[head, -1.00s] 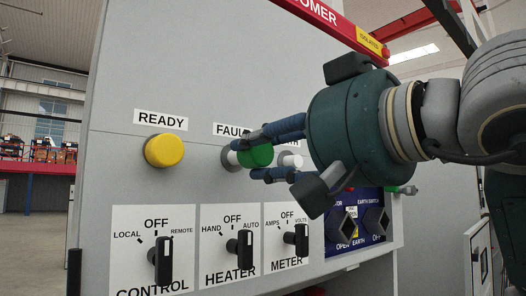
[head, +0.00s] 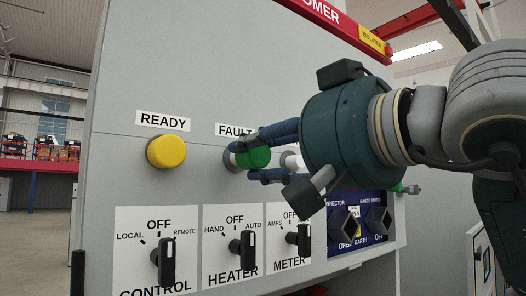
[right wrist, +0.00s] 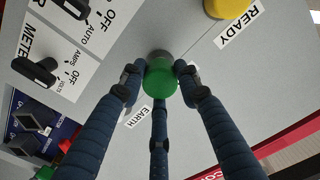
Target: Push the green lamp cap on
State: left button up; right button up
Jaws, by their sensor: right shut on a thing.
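The round green lamp cap (head: 257,157) is in the fingers of my right gripper (head: 262,156), in front of the grey panel under the FAULT label. The fingers are shut around its sides. A lamp seat (head: 229,160) shows as a pale and grey rim just left of the cap. In the right wrist view the green cap (right wrist: 161,80) sits between the three blue fingers, with the grey seat ring (right wrist: 159,55) directly behind it. I cannot tell whether cap and seat touch fully. My left gripper is out of view.
A yellow lamp (head: 166,151) is at the left under READY. A pale lamp (head: 290,161) is partly hidden behind my right fingers. Black rotary switches, such as the HEATER switch (head: 243,249), stick out below. The panel between lamps is bare.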

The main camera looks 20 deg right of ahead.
jog(key=shift+p+x, duration=0.3)
jog(key=shift+x, duration=1)
jog(key=o, duration=0.9)
jog(key=shift+o, duration=0.2)
jog(key=shift+s, duration=0.15)
jog(key=v, duration=1.1)
jog(key=shift+s, duration=0.3)
jog(key=shift+d, duration=0.15)
